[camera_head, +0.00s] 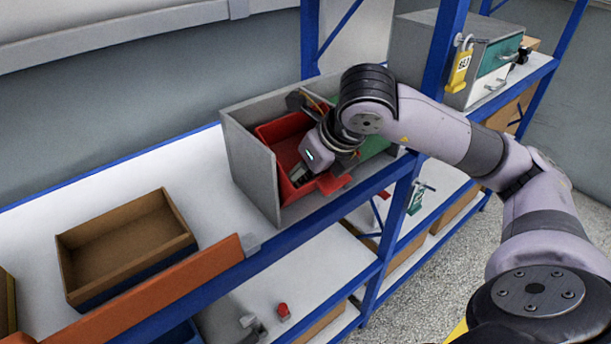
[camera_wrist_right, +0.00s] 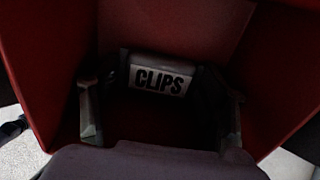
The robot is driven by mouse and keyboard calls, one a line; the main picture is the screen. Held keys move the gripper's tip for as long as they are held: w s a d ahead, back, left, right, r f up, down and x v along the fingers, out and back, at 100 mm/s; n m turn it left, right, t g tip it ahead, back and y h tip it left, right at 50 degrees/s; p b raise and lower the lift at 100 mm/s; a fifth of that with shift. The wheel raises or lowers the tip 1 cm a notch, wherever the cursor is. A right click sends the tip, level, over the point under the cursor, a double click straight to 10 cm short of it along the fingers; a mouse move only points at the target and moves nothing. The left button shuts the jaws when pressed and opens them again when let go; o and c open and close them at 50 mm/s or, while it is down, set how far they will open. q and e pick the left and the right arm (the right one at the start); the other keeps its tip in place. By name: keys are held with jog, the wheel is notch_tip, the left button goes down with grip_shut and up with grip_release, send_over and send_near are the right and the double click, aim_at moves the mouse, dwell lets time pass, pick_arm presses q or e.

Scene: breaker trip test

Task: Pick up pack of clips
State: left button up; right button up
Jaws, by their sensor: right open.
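The pack of clips (camera_wrist_right: 160,78) lies at the bottom of a red bin, its white label reading "CLIPS" facing the right wrist camera. My right gripper (camera_wrist_right: 160,112) is open, one finger on each side of the pack in that view; I cannot tell whether they touch it. In the head view my right gripper (camera_head: 298,176) reaches down into the red bin (camera_head: 273,130), which sits in a grey divided box (camera_head: 257,178) on the shelf. The pack is hard to make out in the head view. My left gripper is not in view.
A brown open box (camera_head: 88,235) stands on the white shelf at left, behind an orange strip (camera_head: 150,292). A blue post (camera_head: 443,50) stands close to my right arm. A grey cabinet (camera_head: 420,48) with a yellow padlock (camera_head: 459,72) is at the back right.

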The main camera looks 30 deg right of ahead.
jog(key=c, duration=0.9)
